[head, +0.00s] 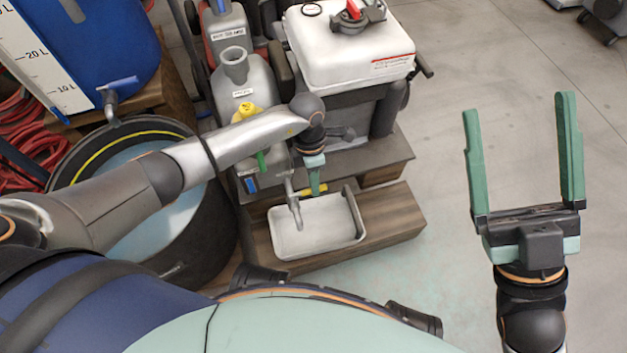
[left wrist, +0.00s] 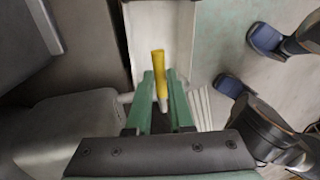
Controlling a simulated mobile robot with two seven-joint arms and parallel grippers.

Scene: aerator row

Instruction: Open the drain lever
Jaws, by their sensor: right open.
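A yellow lever (head: 317,188) sticks out above a white tray (head: 340,243), below the white-topped tank (head: 350,50). My left gripper (head: 314,190) reaches down to it from the left, and its fingers hide part of it. In the left wrist view the yellow lever (left wrist: 158,72) lies between the two green fingers (left wrist: 162,85), which are close on either side. I cannot tell whether both fingers touch it. My right gripper (head: 520,150) is wide open and empty, over bare floor at the right.
A grey jug (head: 235,85) with a yellow knob (head: 246,112) stands left of the tank. A metal spout (head: 293,205) hangs over the tray. A black tub (head: 200,235) of water and a blue tank (head: 85,40) are at the left.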

